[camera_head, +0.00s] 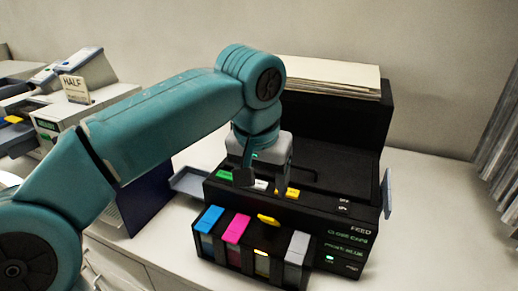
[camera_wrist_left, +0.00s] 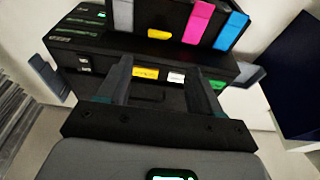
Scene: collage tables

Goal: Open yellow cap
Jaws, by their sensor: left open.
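The yellow cap (camera_head: 268,219) is on the front ink row of the black printer (camera_head: 345,215), between the magenta cap (camera_head: 236,229) and the grey cap (camera_head: 298,247). It shows as a short, narrow yellow piece and looks tilted up, unlike the flat caps beside it. It also shows in the left wrist view (camera_wrist_left: 158,34). My left gripper (camera_head: 262,182) points down over the printer, behind the ink row, apart from the yellow cap. Its two fingers are spread and empty in the left wrist view (camera_wrist_left: 158,66). My right gripper is out of view.
A blue cap (camera_head: 208,219) ends the row at left. Green (camera_head: 225,175), white (camera_head: 261,185) and yellow (camera_head: 292,193) labels line the printer top near my fingers. Paper (camera_head: 325,74) lies on the raised back. White table (camera_head: 430,220) is clear at right.

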